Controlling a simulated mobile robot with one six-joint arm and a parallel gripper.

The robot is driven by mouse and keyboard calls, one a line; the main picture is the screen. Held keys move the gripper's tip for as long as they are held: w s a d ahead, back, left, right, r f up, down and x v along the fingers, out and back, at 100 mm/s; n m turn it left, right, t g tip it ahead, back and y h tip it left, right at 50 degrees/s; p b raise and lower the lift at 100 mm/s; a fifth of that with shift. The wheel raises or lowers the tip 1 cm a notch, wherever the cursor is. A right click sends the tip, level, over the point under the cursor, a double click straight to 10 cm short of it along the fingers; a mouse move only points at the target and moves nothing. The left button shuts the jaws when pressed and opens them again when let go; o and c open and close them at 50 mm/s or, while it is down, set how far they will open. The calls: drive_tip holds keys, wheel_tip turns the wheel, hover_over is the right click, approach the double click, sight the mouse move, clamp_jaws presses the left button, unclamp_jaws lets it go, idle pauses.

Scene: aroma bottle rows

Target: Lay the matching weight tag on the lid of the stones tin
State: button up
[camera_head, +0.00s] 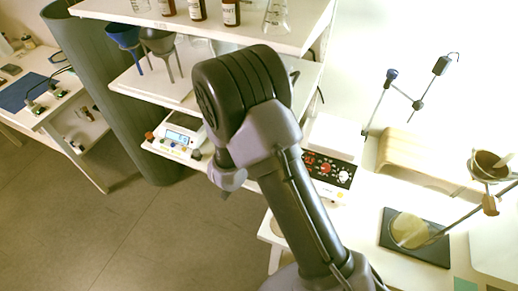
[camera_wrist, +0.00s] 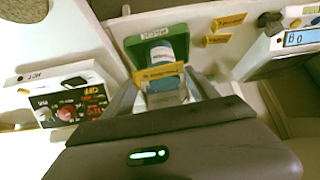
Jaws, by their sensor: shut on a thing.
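My gripper (camera_wrist: 162,88) is shut on a yellow weight tag (camera_wrist: 160,72), which shows between its fingers in the wrist view. The print on this tag is too small to read. Beyond the tag is a green container (camera_wrist: 181,35) with a white label. A pale blue and white round thing (camera_wrist: 161,53) shows in front of it, partly hidden by the tag. Two other yellow tags (camera_wrist: 228,21) (camera_wrist: 216,40) lie to the right on the pale shelf. I cannot make out which thing is the stones tin.
A scale (camera_head: 178,138) with a lit display stands on the lower shelf, also at the right of the wrist view (camera_wrist: 300,38). A black-fronted device with knobs (camera_head: 330,170) stands near my arm and at the wrist view's left (camera_wrist: 72,103). Bottles and funnels occupy upper shelves.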

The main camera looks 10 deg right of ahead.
drive_tip(key=shift+o, duration=0.2)
drive_tip(key=w+d, duration=0.1)
drive_tip(key=w, duration=0.1)
drive_tip(key=w+d+b, duration=0.1)
drive_tip(key=w+d, duration=0.1)
drive_tip(key=w, duration=0.1)
drive_tip(key=w+d+f, duration=0.1)
drive_tip(key=w, duration=0.1)
drive_tip(key=shift+w+d+b, duration=0.3)
drive_tip(key=shift+w+b, duration=0.1)
drive_tip(key=shift+r, duration=0.15)
drive_tip(key=shift+s+f, duration=0.1)
drive_tip(key=shift+f, duration=0.45)
drive_tip(key=o, duration=1.4)
drive_tip(key=shift+r, duration=0.1)
